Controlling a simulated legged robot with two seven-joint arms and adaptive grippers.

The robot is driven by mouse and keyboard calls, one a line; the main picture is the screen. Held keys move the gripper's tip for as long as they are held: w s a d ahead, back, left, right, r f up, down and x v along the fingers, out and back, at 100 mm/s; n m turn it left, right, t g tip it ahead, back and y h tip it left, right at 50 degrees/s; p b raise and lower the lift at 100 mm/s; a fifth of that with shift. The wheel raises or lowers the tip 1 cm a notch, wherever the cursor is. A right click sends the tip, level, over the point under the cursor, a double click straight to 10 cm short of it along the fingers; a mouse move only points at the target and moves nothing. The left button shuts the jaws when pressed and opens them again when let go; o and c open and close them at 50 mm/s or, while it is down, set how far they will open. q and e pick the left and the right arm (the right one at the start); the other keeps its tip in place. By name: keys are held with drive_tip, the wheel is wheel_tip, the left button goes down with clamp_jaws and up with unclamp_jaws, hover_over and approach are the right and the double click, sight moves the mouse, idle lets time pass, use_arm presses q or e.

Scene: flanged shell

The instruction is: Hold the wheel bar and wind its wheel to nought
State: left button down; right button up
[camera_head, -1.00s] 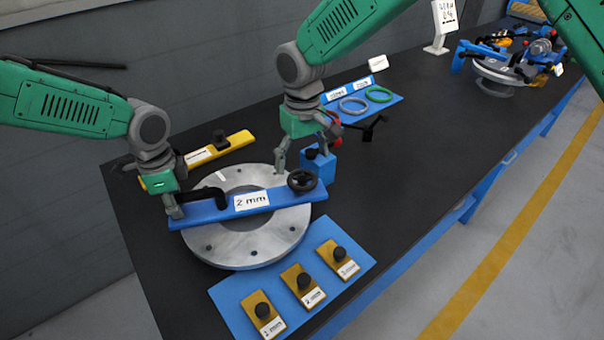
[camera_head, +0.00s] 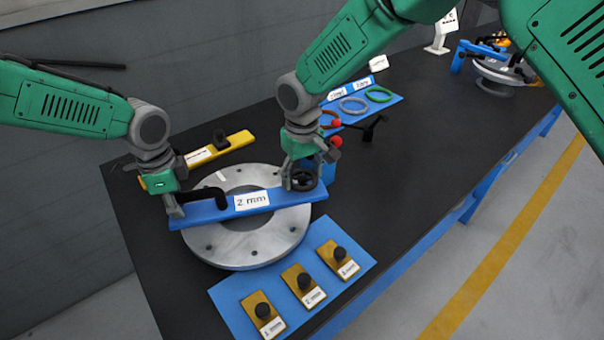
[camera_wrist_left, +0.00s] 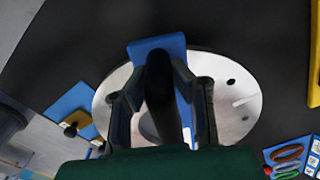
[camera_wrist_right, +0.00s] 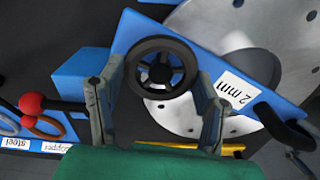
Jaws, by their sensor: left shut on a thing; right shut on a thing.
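The blue wheel bar (camera_head: 225,210) lies across the grey flanged ring (camera_head: 240,245) and carries a "2 mm" label. Its black handle stands at the left end and shows in the left wrist view (camera_wrist_left: 162,95). My left gripper (camera_head: 178,208) is shut on that handle. The black handwheel (camera_wrist_right: 160,68) sits at the bar's other end. My right gripper (camera_head: 300,182) has its fingers on either side of the wheel and is shut on it. In the right wrist view the fingers (camera_wrist_right: 158,110) straddle the wheel's rim. The wheel's angle against any mark cannot be told.
A blue mat with several tan plates with black knobs (camera_head: 302,283) lies in front of the ring. A yellow bar (camera_head: 225,147) lies behind it. Coloured rings (camera_head: 353,105) lie on a blue mat behind. A red-knobbed black part (camera_head: 372,128) stands right of my right gripper.

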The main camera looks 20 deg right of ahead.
drive_tip(key=shift+d+n, duration=0.1)
drive_tip(key=shift+n, duration=0.2)
drive_tip(key=n, duration=1.5)
drive_tip(key=shift+d, duration=0.1)
drive_tip(key=n, duration=0.6)
idle(0.3)
